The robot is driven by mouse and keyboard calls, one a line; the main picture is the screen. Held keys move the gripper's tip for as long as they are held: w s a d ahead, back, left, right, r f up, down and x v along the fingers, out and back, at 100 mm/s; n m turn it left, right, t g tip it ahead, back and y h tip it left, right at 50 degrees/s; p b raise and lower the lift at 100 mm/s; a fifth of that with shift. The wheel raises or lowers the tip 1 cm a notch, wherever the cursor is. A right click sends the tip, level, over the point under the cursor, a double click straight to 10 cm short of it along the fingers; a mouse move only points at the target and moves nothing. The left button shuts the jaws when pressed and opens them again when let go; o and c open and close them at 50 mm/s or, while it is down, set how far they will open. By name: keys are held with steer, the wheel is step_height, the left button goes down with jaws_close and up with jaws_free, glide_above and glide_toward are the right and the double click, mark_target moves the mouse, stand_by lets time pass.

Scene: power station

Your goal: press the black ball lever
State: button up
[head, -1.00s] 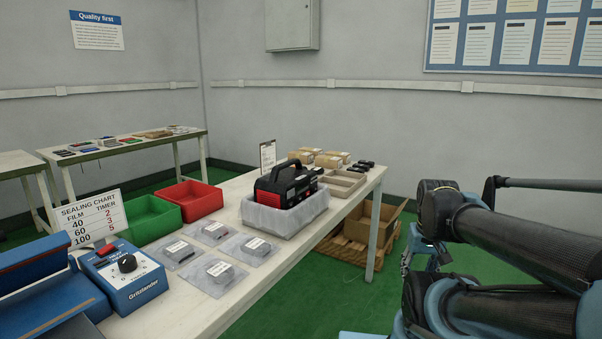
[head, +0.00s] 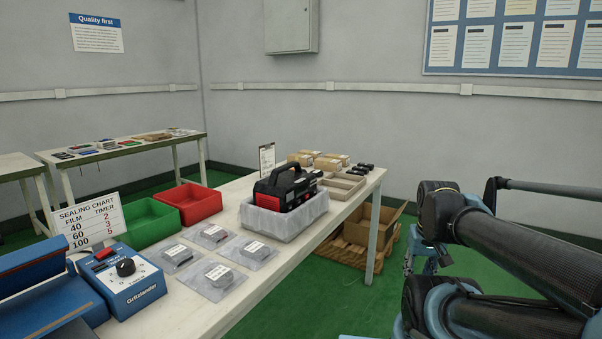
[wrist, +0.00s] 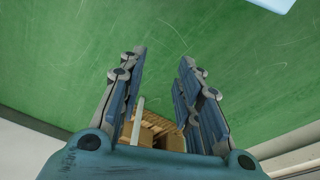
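I cannot make out a black ball lever in either view. A blue control box (head: 125,282) with a round black knob (head: 125,267) and a red switch (head: 106,253) sits at the near left of the table in the head view. Beside it is a larger blue machine (head: 40,290), cut off by the left edge. My gripper (wrist: 162,58) shows in the wrist view with its two fingers apart and nothing between the tips. It points at the green floor, away from the table top. In the head view my gripper is out of sight; only my folded arm shows at right.
The white table (head: 255,295) holds a grey bin (head: 270,222) with a black and red device (head: 284,188), several clear packets (head: 213,280), and green (head: 150,220) and red (head: 192,204) trays. A sealing chart (head: 92,222) stands behind the control box. Cardboard boxes (head: 372,228) lie under the table's far end.

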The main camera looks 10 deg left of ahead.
steer(key=shift+s+r, duration=0.15)
steer(key=shift+r, duration=0.3)
steer(key=c, duration=0.4)
steer(key=shift+n, duration=0.6)
steer(key=w+r, duration=0.7)
steer(key=r, duration=0.1)
steer(key=shift+w, duration=0.3)
jaws_close()
steer(key=w+r+n, duration=0.1)
steer(key=w+r, duration=0.4)
steer(key=w, duration=0.7)
steer(key=w+r+n, duration=0.1)
steer(key=w+r, duration=0.5)
steer(key=w, duration=0.7)
steer(key=w+r+n, duration=0.2)
steer(key=w+r, duration=0.3)
steer(key=w, duration=0.7)
steer(key=shift+w+r+y, duration=0.15)
steer(key=shift+w+y, duration=0.2)
steer(key=shift+y, duration=0.05)
